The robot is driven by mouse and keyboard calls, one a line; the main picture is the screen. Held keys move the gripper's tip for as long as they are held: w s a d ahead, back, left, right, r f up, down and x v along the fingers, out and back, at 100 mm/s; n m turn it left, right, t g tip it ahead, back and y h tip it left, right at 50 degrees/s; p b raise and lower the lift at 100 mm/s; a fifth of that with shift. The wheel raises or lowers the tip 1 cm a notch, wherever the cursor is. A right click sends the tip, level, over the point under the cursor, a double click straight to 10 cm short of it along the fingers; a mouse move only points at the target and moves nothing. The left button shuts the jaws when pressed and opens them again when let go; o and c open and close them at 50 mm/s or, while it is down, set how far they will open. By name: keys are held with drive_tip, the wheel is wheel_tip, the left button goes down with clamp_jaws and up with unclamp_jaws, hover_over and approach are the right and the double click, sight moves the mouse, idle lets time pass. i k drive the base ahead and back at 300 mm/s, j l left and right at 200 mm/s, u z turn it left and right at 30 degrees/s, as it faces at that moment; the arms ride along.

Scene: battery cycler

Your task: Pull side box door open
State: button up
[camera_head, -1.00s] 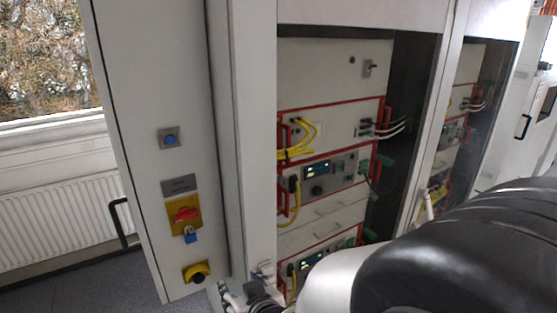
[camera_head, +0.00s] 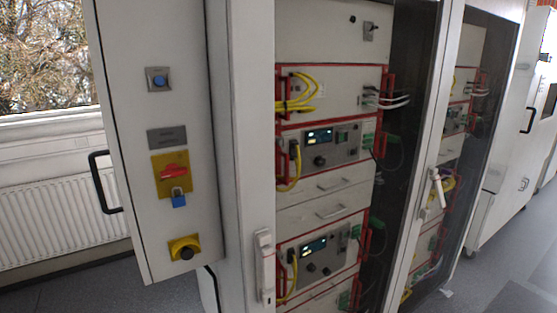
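The white side box (camera_head: 188,100) stands upright at the left, fixed to the side of a tall cabinet. Its narrow front carries a blue button (camera_head: 158,80), a grey label plate (camera_head: 167,139), a red and yellow switch (camera_head: 172,173) with a blue padlock (camera_head: 178,198), and a round knob on yellow (camera_head: 184,248). A black bar handle (camera_head: 103,182) sticks out from its left edge. A thin dark seam runs down that edge; I see no clear gap there. The left face is turned away. My gripper is not in view.
The tall cabinet (camera_head: 253,150) holds red-framed instruments (camera_head: 320,145) with yellow cables. White latch handles (camera_head: 264,265) and (camera_head: 437,190) stick out from its front. A radiator (camera_head: 65,217) stands below the window at left. Grey floor (camera_head: 80,290) is free at lower left and right.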

sight(89, 10)
drive_tip(key=j+u, duration=0.35)
drive_tip(key=i+j+u, duration=0.1)
drive_tip(key=u, duration=0.25)
drive_tip(key=i+j+u, duration=0.15)
drive_tip(key=j+u, duration=0.2)
